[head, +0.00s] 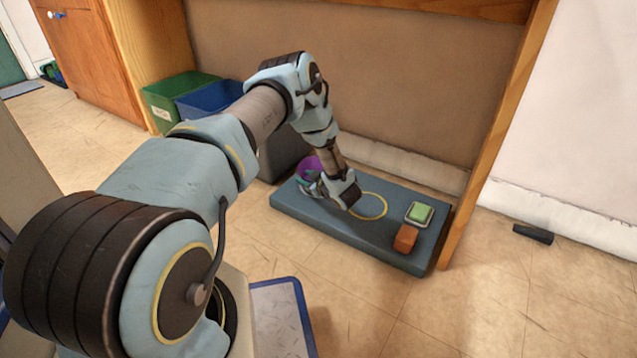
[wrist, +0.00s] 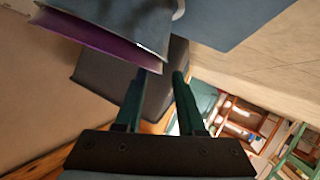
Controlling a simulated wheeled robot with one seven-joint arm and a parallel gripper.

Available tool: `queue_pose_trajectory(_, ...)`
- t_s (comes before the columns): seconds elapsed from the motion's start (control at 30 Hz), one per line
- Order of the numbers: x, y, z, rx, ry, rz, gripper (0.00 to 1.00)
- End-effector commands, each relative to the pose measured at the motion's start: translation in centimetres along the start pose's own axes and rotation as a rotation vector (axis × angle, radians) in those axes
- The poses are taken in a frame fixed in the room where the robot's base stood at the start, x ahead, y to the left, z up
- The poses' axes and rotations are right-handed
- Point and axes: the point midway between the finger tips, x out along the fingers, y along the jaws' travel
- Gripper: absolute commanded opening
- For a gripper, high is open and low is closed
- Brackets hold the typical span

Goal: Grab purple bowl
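The purple bowl (head: 310,166) is at the far left end of a blue-grey platform (head: 318,227) in the head view, partly hidden by my gripper. My gripper (head: 309,184) is low over that end, close in front of the bowl; contact cannot be told. In the wrist view, the two teal fingers of my gripper (wrist: 159,74) are apart, with nothing held between them. A purple strip (wrist: 100,40) shows at upper left, outside the fingers; it may be part of the bowl.
A green sponge-like block in a dish (head: 419,214) and an orange block (head: 405,238) sit at the platform's right end. Green (head: 165,104) and blue (head: 212,98) bins and a dark grey box (head: 281,155) stand behind left. A wooden post (head: 492,140) rises at right.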

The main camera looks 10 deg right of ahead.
Motion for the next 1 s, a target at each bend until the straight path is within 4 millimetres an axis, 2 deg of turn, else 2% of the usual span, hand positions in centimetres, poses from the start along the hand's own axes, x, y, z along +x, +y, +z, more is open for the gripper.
queue_pose_trajectory(0.03,0.9,-0.09,0.28,-0.003,0.001,-0.001,0.39)
queue_pose_trajectory(0.1,1.37,-0.01,0.13,-0.002,0.001,-0.001,0.39)
queue_pose_trajectory(0.3,1.36,0.09,-0.06,-0.001,0.0,0.0,0.39)
queue_pose_trajectory(0.67,1.35,0.08,-0.04,-0.001,0.0,0.0,0.0)
queue_pose_trajectory(1.0,1.35,0.07,-0.03,-0.001,0.0,0.0,0.0)
